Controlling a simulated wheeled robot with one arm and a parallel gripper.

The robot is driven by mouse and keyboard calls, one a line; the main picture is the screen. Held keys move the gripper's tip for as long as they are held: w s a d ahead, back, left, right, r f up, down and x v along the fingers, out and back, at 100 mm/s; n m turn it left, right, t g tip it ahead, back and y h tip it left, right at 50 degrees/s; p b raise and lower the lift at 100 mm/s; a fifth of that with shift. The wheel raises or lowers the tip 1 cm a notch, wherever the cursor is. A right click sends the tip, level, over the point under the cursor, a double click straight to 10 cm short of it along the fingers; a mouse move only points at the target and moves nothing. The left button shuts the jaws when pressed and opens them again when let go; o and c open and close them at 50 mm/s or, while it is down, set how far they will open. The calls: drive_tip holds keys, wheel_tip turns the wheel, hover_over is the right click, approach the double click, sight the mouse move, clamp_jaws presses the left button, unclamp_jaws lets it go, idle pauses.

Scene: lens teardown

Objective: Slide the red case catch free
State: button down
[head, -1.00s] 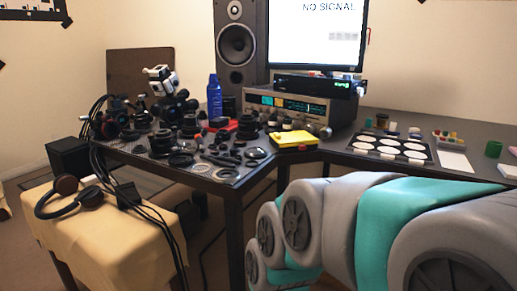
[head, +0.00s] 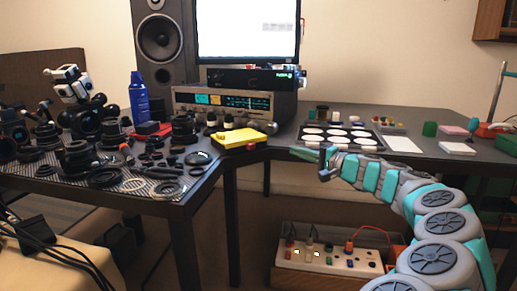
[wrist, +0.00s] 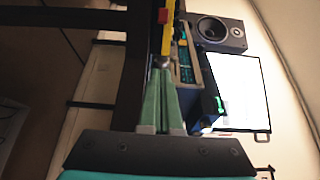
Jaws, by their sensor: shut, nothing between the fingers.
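The yellow case (head: 239,138) lies on the dark desk near its inner corner, in front of the receiver. A small red part, apparently the catch (head: 270,128), shows at the case's right end, too small to make out well. In the wrist view the yellow case (wrist: 168,42) is a narrow strip at the top, with a red piece (wrist: 163,16) on it. My gripper (head: 294,150) has green fingers pointing left toward the case, apart from it at the desk's front edge. In the wrist view its fingers (wrist: 161,72) are together and empty, just below the strip.
Lens parts (head: 85,160) crowd the left desk. The receiver (head: 235,105), speaker (head: 165,45) and monitor (head: 248,30) stand behind. A palette of white discs (head: 338,136) lies right of the case. A power strip (head: 330,250) sits below the desk.

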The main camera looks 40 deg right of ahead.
sight(256, 144)
drive_tip(key=shift+d, duration=0.2)
drive_tip(key=w, duration=0.3)
drive_tip(key=w+a, duration=0.1)
drive_tip(key=w, duration=0.5)
drive_tip(key=shift+w+a, duration=0.55)
drive_tip(key=shift+a, duration=1.85)
drive_tip(key=shift+a, duration=0.1)
